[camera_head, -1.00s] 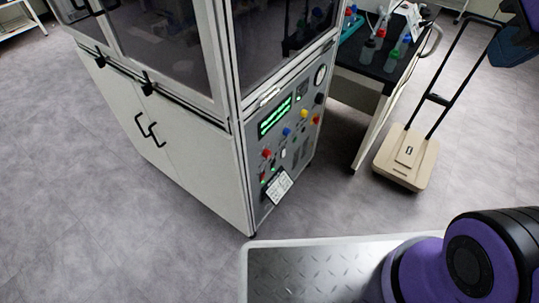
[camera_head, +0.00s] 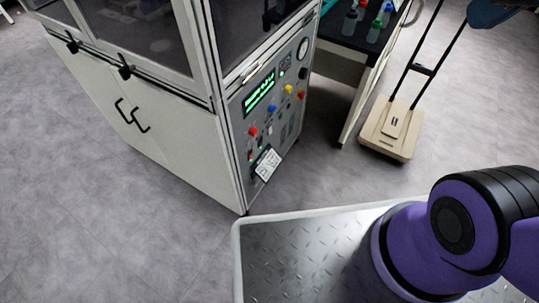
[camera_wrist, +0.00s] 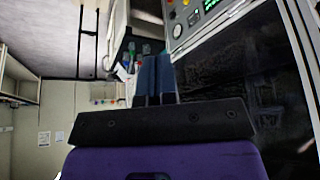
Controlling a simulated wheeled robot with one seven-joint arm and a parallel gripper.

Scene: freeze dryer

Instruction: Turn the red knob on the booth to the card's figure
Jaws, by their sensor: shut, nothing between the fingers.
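The booth is a white cabinet (camera_head: 180,150) with dark windows and a grey control panel on its right face. A red knob (camera_head: 253,132) sits at the panel's lower left, and a second red one (camera_head: 302,95) sits at its right. Their pointer settings are too small to read. The white card (camera_head: 268,163) is on the lower panel, tilted; its figure is not legible. My gripper (camera_wrist: 155,78) shows in the wrist view with its blue fingers together and empty, apart from the panel (camera_wrist: 192,22), which is at the top there. The head view does not show the gripper.
The panel also has blue (camera_head: 271,109) and yellow (camera_head: 289,89) knobs, a green display (camera_head: 259,93) and a gauge (camera_head: 303,49). A black-topped bench (camera_head: 350,52) with bottles stands behind. A beige trolley (camera_head: 391,130) stands at right. Floor is clear before the booth.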

